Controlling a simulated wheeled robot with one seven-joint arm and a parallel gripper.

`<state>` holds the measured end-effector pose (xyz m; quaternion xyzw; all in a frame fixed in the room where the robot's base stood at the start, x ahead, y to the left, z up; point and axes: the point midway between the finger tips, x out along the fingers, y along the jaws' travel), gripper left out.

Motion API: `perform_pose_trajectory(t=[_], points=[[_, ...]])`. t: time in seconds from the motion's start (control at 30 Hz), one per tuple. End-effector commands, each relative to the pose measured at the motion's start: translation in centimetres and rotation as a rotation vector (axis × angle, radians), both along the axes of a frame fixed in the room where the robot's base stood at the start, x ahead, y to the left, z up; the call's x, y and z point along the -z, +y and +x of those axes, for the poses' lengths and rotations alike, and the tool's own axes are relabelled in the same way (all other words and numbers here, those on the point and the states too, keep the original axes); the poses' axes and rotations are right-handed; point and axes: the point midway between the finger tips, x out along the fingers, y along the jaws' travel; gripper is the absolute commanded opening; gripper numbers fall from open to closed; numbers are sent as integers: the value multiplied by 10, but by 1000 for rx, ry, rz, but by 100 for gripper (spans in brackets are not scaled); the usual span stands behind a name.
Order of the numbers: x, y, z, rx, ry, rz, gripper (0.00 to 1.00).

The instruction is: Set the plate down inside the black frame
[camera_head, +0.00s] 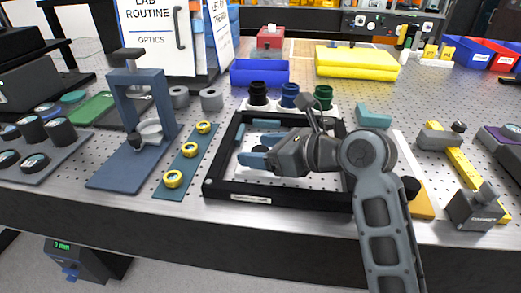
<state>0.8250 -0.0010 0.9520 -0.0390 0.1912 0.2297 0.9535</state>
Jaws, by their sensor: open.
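The black frame (225,140) lies on the perforated table at the middle of the view, with a white label on its front edge. My gripper (252,150) is over the inside of the frame, its blue-grey fingers pointing left. The fingers are apart, and nothing shows held between them. A pale flat area shows inside the frame around the fingers. I cannot tell for sure whether it is the plate, as my gripper and arm hide much of the frame's inside and its right side.
A blue stand (125,140) and a strip with yellow rings (190,155) stand left of the frame. Dark, blue and green knobs (290,95) stand behind it. An orange board (421,200) and a yellow bar (463,172) lie to the right. The table's front edge is close.

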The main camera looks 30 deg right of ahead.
Motion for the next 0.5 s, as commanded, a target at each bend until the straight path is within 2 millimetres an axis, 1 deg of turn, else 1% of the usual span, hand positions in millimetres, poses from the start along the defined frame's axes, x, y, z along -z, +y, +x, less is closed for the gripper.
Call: perform_pose_trajectory(t=[0.17, 0.4, 0.5], points=[[-11, -14, -25, 4, 1, -2, 69], [-31, -35, -65, 4, 1, -1, 69], [-37, -42, -78, 4, 2, -1, 69]])
